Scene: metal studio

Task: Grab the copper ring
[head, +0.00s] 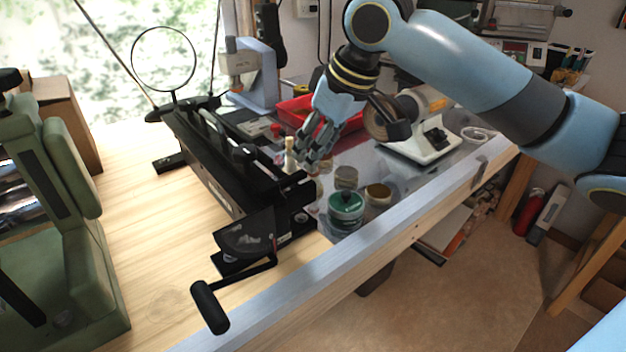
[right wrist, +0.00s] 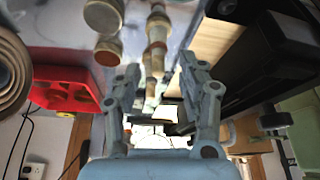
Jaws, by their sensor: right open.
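I cannot pick out the copper ring for certain in either view. My right gripper (head: 316,152) is open and points down over the workbench, just above small jars and a pale wooden peg-like piece (head: 290,155). In the right wrist view its two fingers (right wrist: 158,78) stand apart, with a column of small pale and brown pieces (right wrist: 157,35) showing beyond and between them. I see nothing held between the fingers. My left gripper is not in view.
A green-lidded jar (head: 346,206) and small tins (head: 378,194) stand near the bench's front edge. A black rolling machine (head: 225,165) with a crank is left of the gripper.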

